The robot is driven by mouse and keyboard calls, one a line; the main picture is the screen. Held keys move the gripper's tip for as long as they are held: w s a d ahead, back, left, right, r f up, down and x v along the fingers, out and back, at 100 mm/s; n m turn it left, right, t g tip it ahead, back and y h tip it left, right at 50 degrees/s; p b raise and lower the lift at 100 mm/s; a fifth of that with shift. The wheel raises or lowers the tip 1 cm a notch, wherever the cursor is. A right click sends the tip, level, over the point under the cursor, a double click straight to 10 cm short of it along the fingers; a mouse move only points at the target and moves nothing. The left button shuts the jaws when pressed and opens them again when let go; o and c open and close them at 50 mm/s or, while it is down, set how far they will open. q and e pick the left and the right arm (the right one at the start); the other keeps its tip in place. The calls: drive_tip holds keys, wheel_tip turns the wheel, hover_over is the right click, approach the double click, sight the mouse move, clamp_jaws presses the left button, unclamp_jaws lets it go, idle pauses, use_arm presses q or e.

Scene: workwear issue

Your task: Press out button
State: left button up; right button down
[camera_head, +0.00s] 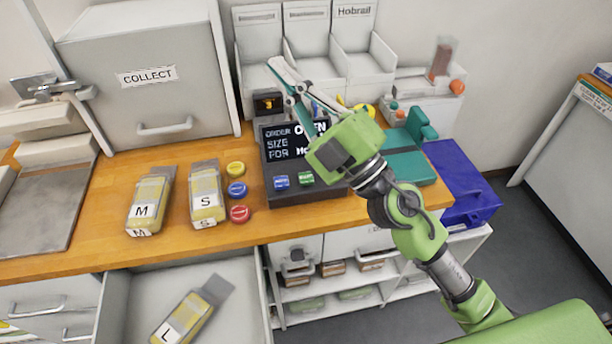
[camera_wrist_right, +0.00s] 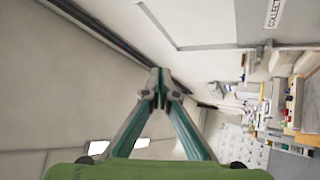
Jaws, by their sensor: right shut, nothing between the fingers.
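A dark console (camera_head: 283,193) stands on the wooden counter with a lit display (camera_head: 284,142) reading ORDER OPEN, SIZE and FOR, its right part covered by my right gripper. On its front are a blue button (camera_head: 281,182) and a green button (camera_head: 306,178); their small labels are too fine to read, so I cannot tell which is the out button. My right gripper (camera_head: 278,66) is shut and empty, raised above the console and pointing up and left, touching nothing. Its closed fingertips show in the right wrist view (camera_wrist_right: 159,86). My left gripper is not in view.
Yellow packs marked M (camera_head: 147,205) and S (camera_head: 206,198) lie left of the console, beside yellow, blue and red discs (camera_head: 238,190). An open drawer (camera_head: 240,275) holds an L pack. The COLLECT cabinet (camera_head: 150,105), grey bins and a blue box (camera_head: 462,180) surround the counter.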

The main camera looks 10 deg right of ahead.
drive_tip(key=s+a+f+n+g+y, duration=0.2)
drive_tip(key=a+n+g+y, duration=0.2)
drive_tip(key=a+n+g, duration=0.3)
drive_tip(key=n+g+h, duration=0.5)
drive_tip(key=h, duration=0.9)
hover_over(309, 178)
wheel_tip(309, 178, down, 17)
drive_tip(key=shift+f, duration=0.1)
wheel_tip(309, 178, down, 8)
drive_tip(key=b, duration=0.5)
drive_tip(key=shift+f+b, duration=0.4)
drive_tip(key=shift+b, duration=0.1)
